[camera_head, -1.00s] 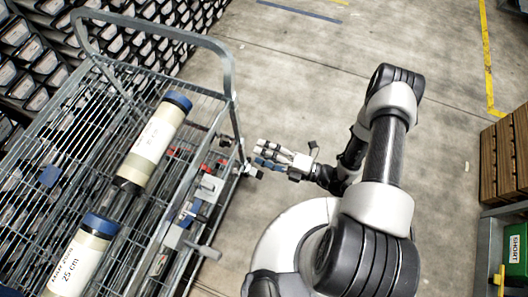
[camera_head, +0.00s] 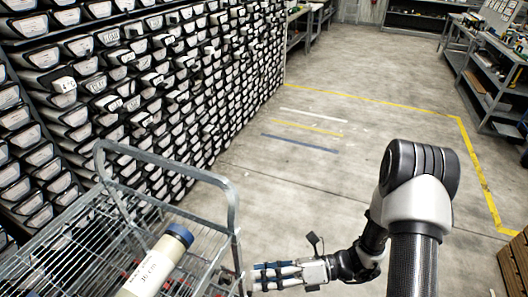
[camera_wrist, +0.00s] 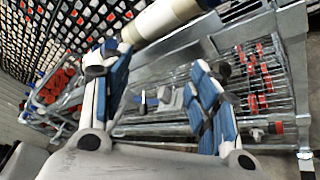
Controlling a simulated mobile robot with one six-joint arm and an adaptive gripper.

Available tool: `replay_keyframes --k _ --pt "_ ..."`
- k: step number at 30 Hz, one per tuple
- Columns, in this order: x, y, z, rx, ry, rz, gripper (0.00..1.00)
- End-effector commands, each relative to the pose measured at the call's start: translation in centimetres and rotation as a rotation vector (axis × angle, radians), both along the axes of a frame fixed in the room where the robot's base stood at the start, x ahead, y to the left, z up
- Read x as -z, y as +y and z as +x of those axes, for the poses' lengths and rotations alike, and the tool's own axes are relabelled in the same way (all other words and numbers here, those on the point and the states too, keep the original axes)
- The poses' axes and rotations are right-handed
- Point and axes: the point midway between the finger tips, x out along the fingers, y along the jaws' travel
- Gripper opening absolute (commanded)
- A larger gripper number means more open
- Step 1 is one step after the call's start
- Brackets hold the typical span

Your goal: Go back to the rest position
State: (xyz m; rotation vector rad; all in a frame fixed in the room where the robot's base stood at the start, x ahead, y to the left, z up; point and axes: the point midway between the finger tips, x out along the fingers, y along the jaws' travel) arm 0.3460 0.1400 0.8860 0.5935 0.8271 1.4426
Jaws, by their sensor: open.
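My gripper (camera_head: 272,276) is at the lower middle of the head view, just right of the wire cart (camera_head: 228,215). In the wrist view its two blue-padded fingers (camera_wrist: 158,85) are spread apart with nothing held between them. My arm is folded, with its elbow up at the right of the head view. A core liner (camera_head: 155,264), a pale tube with a blue cap and a label, lies on the cart's wire deck. A pale tube (camera_wrist: 165,18) also shows at the top of the wrist view, beyond the fingers.
A tall rack of black labelled core trays (camera_head: 130,85) fills the left. Bare concrete floor (camera_head: 350,80) with yellow, white and blue lines is open ahead. Shelving (camera_head: 485,75) stands at the far right, and a stack of wooden boards (camera_head: 515,262) is at the lower right edge.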

Motion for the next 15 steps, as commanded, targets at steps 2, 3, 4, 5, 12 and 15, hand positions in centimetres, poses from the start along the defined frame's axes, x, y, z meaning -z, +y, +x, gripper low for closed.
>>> replay_keyframes --k 2,3,4,5,12,15 --pt "-2.8 -0.1 -0.7 -0.110 -0.156 -0.057 0.55" --pt "-3.9 -0.2 -1.3 -0.167 -0.231 -0.084 0.55" --pt "-4.7 -0.3 -1.7 -0.209 -0.288 -0.105 0.55" --pt "-5.4 -0.4 -2.1 -0.252 -0.345 -0.125 0.55" --pt "-10.5 -2.2 -5.6 -0.602 -0.792 -0.291 0.55" --pt "-12.1 -3.4 -6.9 -0.752 -0.973 -0.365 0.55"
